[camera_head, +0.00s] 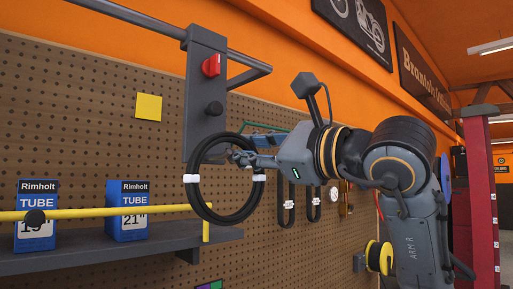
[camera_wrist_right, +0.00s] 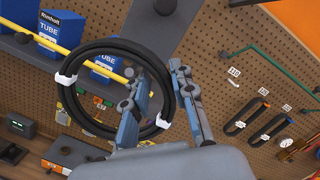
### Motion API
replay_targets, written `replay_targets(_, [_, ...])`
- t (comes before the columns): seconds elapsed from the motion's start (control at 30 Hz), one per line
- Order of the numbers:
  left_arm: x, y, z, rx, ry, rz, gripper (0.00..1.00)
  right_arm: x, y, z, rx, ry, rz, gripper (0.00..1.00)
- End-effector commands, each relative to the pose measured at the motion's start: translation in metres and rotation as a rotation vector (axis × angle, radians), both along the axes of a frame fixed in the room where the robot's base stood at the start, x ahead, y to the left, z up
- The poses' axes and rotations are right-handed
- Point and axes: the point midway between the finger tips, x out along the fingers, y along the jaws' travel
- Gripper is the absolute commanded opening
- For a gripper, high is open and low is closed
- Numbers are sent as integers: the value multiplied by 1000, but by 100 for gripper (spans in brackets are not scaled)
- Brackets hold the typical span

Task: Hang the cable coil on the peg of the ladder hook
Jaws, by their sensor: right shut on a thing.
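The black cable coil (camera_head: 197,201) is a ring with white ties, hanging upright in front of the lower end of the ladder hook's grey plate (camera_head: 205,70). My right gripper (camera_head: 242,156) is shut on the coil's right upper side; the wrist view shows the coil (camera_wrist_right: 95,48) passing between its fingers (camera_wrist_right: 165,88). In the wrist view the peg (camera_wrist_right: 165,7) is outside the ring, at the top edge. My left gripper is not in view.
A yellow bar (camera_head: 120,210) runs in front of a shelf (camera_head: 85,254) with blue tube boxes (camera_head: 127,211). Smaller black loops (camera_head: 286,205) hang on the pegboard to the right.

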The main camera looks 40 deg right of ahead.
Motion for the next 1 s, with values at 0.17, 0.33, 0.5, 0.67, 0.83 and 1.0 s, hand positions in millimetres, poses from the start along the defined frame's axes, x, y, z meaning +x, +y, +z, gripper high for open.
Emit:
replay_targets(0.17, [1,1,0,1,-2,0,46,11,2,-1,0,1,1,0])
replay_targets(0.33, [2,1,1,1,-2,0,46,21,3,-1,-1,1,3,0])
replay_targets(0.5, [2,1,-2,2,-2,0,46,30,3,-5,-1,0,3,0])
replay_targets(0.67, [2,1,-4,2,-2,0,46,35,4,-9,-1,1,2,0])
replay_targets(0.83, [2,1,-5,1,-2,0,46,37,4,-11,-1,-1,2,0])
replay_targets(1.0, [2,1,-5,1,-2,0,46,38,4,-11,-1,-1,2,0])
